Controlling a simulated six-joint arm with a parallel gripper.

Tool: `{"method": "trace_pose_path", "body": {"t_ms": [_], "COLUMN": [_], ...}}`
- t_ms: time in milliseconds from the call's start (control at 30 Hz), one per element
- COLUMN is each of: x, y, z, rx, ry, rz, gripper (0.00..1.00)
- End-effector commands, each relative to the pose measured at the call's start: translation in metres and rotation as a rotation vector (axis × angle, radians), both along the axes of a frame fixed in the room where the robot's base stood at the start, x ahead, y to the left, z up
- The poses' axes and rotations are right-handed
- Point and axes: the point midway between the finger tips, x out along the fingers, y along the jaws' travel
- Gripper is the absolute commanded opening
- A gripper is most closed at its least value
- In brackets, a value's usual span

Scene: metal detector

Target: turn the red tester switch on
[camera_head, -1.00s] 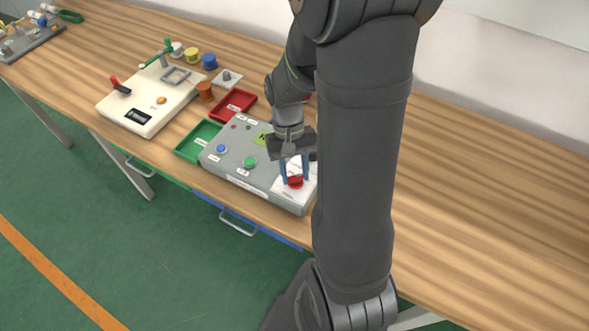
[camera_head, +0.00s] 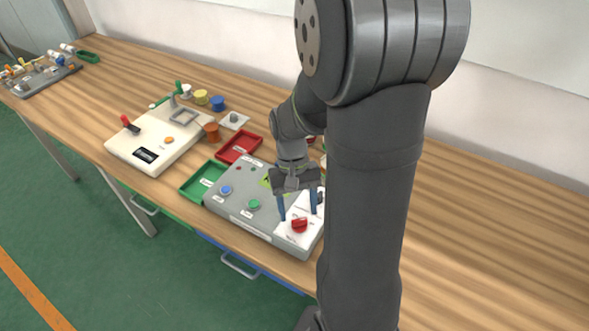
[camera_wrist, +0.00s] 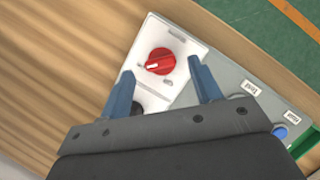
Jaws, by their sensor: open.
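The red tester switch (camera_head: 299,224) is a round red knob on a white plate at the front right corner of the grey tester box (camera_head: 232,214). In the wrist view the red knob (camera_wrist: 160,61) shows a white pointer mark on its left part. My gripper (camera_head: 298,216) is open, with its blue fingers apart and nothing between them. It hovers just above and behind the knob. In the wrist view the knob lies beyond the fingertips (camera_wrist: 160,66), roughly midway between them. A dark round part (camera_wrist: 137,108) on the white plate is partly hidden by the left finger.
The box also has a blue button (camera_head: 226,190) and a green button (camera_head: 253,204). A green tray (camera_head: 187,188) and a red tray (camera_head: 251,154) stand beside it. A cream device (camera_head: 152,165) is farther left. The table is clear to the right.

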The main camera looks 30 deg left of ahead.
Motion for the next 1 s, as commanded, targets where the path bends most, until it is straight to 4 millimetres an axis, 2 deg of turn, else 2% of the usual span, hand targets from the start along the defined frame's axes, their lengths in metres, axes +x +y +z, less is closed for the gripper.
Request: {"method": "trace_pose_path", "body": {"t_ms": [300,533,733,1000], "x": [0.022,0.035,0.041,0.042], "y": [0.021,0.034,0.039,0.04], "z": [0.073,0.117,0.136,0.14], "rx": [0.004,0.003,0.0,0.0], "ry": [-0.004,-0.003,-0.001,-0.001], "rz": [0.0,-0.001,-0.001,-0.001], "gripper": [0.58,0.58,0.58,0.58]}}
